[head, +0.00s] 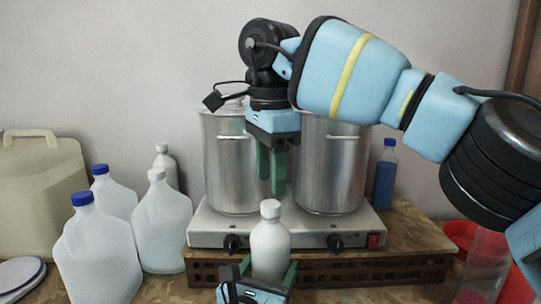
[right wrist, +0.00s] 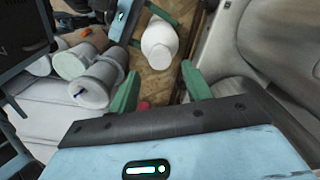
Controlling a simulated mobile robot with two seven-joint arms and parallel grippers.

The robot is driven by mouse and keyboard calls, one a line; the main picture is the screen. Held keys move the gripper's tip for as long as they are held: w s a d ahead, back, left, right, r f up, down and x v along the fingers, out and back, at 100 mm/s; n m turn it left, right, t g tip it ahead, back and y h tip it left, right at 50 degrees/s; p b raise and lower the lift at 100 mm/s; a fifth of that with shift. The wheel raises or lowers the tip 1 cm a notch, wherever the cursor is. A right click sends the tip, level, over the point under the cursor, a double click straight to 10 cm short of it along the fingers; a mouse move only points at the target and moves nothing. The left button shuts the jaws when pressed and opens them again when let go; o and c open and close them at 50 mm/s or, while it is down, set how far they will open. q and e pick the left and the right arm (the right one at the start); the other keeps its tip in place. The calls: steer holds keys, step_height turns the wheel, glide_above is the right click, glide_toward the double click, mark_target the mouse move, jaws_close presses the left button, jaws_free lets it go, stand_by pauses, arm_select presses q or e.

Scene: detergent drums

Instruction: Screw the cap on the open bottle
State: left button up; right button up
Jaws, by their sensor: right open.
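A white bottle (head: 270,248) stands upright at the front middle, with a pale whitish top (head: 270,208) that looks like a cap; I cannot tell how tightly it sits. My left gripper (head: 262,283) is low at the front with green fingers on both sides of the bottle, apparently shut on it. My right gripper (head: 271,186) points down just above and behind the bottle top in the picture, open and empty. In the right wrist view the bottle (right wrist: 158,42) lies beyond the open right fingers (right wrist: 162,88).
Two steel pots (head: 232,165) stand on a double hot plate (head: 210,225) behind the bottle, on a low wooden stand (head: 420,235). White jugs (head: 98,255) and a beige canister (head: 40,185) are at left. A blue bottle (head: 386,175) and a red tub (head: 462,236) are at right.

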mark_target(271, 204)
steer(key=shift+f, duration=2.45)
steer(key=c, duration=1)
steer(key=m, duration=0.7)
steer(key=shift+c, duration=0.2)
steer(key=m, duration=0.7)
steer(key=shift+m, duration=0.3)
steer(key=o, duration=1.1)
steer(key=shift+o, duration=0.2)
